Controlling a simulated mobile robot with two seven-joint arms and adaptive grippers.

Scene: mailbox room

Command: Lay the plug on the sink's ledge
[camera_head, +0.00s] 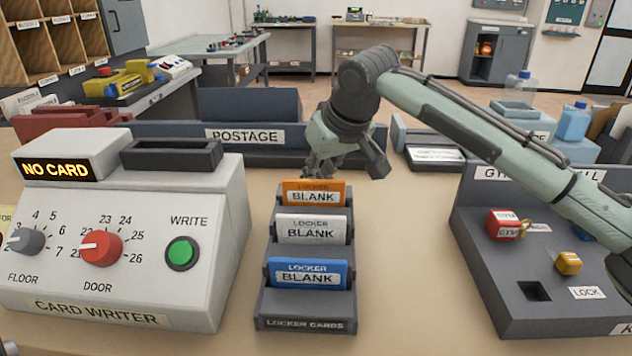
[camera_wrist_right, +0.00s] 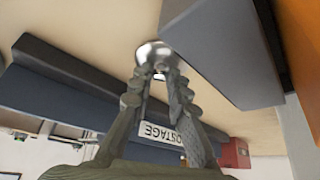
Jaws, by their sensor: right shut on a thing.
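My right gripper (camera_head: 322,168) is low behind the card rack in the head view, its fingertips partly hidden by the orange card. In the right wrist view my right gripper (camera_wrist_right: 157,74) is shut on a shiny round silver thing (camera_wrist_right: 155,53). It is held at the fingertips over the tan tabletop. I cannot tell whether it is the plug. Whether it touches the table is unclear. No sink or ledge can be made out. My left gripper is not in view.
A rack (camera_head: 304,325) of locker cards stands in front of the right gripper. The card writer (camera_head: 120,270) is left, a grey lock panel (camera_head: 535,295) right. The postage rail (camera_head: 180,133) runs behind. Bare tabletop (camera_head: 410,270) lies between rack and panel.

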